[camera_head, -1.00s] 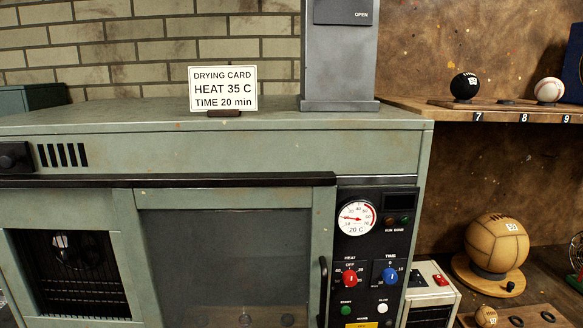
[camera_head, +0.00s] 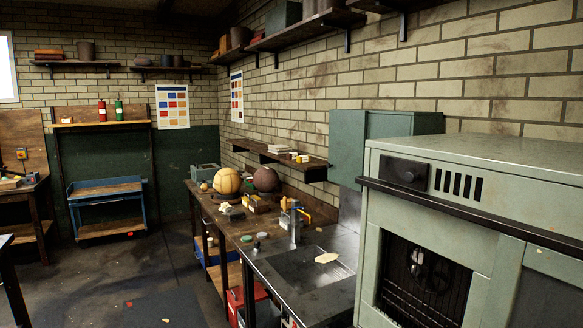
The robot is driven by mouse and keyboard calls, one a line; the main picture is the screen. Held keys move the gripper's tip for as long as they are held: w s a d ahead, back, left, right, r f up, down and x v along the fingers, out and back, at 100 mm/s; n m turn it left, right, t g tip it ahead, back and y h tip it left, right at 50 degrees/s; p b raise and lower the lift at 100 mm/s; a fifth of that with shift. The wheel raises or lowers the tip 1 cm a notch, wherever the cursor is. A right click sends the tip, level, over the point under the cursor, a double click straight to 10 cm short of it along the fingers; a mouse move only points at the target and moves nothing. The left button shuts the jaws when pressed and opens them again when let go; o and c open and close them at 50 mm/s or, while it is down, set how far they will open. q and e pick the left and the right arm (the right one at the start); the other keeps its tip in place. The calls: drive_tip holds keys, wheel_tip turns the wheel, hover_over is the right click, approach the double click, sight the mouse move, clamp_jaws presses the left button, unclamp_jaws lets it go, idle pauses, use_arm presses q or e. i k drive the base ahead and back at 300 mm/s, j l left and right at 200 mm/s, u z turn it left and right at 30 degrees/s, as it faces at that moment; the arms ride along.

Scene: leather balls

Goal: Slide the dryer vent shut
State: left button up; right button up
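The green-grey dryer (camera_head: 480,160) stands at the right of the head view, cut off by the right edge. Below a black rail, an opening with a fan (camera_head: 428,268) behind bars shows in the front. From here I cannot tell whether the vent is open or shut. The dryer's gauge, its dials and the grey tower on its top are out of view. Neither of my grippers is in view.
Left of the dryer is a bench with a sink (camera_head: 302,268), a tan ball (camera_head: 227,181) and a dark brown ball (camera_head: 265,178). A green cabinet (camera_head: 380,140) stands behind the dryer's left side. A blue cart (camera_head: 107,207) is far left. Open floor (camera_head: 100,285) lies at lower left.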

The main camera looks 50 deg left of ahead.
sight(414, 174)
drive_tip(key=u, duration=0.85)
